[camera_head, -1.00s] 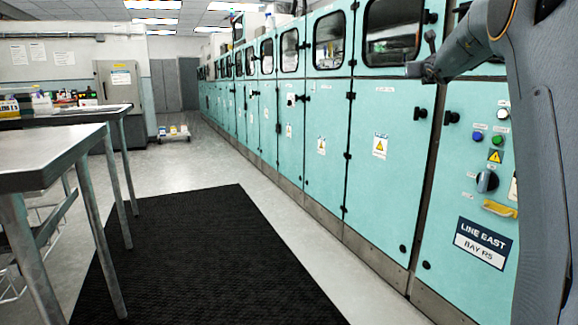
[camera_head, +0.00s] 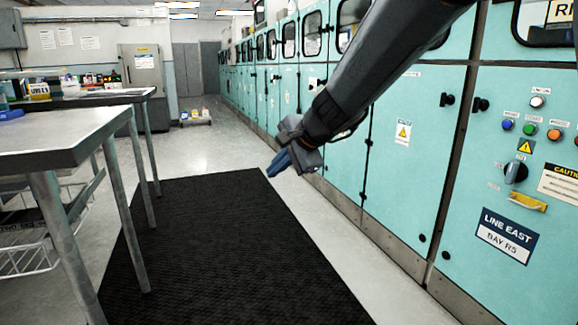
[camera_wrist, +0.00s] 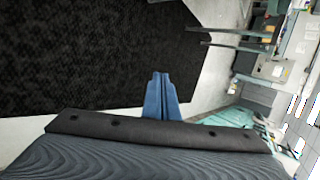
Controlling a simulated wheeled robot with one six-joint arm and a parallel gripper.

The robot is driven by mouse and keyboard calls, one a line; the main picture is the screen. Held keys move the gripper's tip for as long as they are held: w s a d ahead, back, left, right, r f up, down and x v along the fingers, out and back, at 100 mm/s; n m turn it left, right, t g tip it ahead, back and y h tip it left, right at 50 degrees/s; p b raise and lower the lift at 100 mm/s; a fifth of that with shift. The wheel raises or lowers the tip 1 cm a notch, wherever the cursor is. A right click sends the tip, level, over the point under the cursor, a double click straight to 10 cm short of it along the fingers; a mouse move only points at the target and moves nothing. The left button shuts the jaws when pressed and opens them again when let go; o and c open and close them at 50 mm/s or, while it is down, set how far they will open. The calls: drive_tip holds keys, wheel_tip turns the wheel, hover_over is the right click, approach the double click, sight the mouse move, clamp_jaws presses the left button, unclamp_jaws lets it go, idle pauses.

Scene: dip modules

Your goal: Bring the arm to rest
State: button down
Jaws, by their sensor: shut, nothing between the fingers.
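My gripper (camera_head: 280,163) hangs at the end of my arm, which reaches in from the upper right of the head view. The blue fingers are together and hold nothing. They are in the air above the black floor mat (camera_head: 215,240), between the steel table and the cabinet row, and touch nothing that I can see. In the wrist view the shut fingers (camera_wrist: 160,78) stand side by side in the middle, with the mat and the pale floor behind them.
Teal cabinets (camera_head: 400,150) with a control panel line the right side. A steel table (camera_head: 60,140) stands at the left, with a wire basket (camera_head: 30,250) under it. A low trolley (camera_head: 196,118) stands far down the aisle. The floor mat is clear.

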drive_tip(key=s+a+f+n+g+h, duration=0.1)
drive_tip(key=s+f+n+g, duration=0.2)
drive_tip(key=s, duration=0.4)
drive_tip(key=s+a+f+n, duration=0.2)
drive_tip(key=s+f+n, duration=0.15)
drive_tip(key=s, duration=0.35)
drive_tip(key=s+a+f+n+g+h, duration=0.1)
drive_tip(key=s+f+n+g, duration=0.2)
drive_tip(key=s, duration=0.4)
drive_tip(key=s+d+f+n+h, duration=0.2)
drive_tip(key=s+d+f+n, duration=0.15)
drive_tip(key=s, duration=0.45)
drive_tip(key=s+d+f+n+h, duration=0.25)
drive_tip(key=s+f+n, duration=0.2)
drive_tip(key=s, duration=0.35)
drive_tip(key=d+r+m+p, duration=0.3)
drive_tip(key=d+r+p, duration=0.7)
drive_tip(key=r+p, duration=0.3)
drive_tip(key=d+r+m+p, duration=0.3)
drive_tip(key=d+r+p, duration=0.7)
drive_tip(key=r+p, duration=0.2)
drive_tip(key=shift+s+d+r+g+p, duration=0.2)
drive_tip(key=shift+d+r+g+p, duration=0.2)
drive_tip(key=shift+p, duration=0.7)
drive_tip(key=shift+m, duration=0.35)
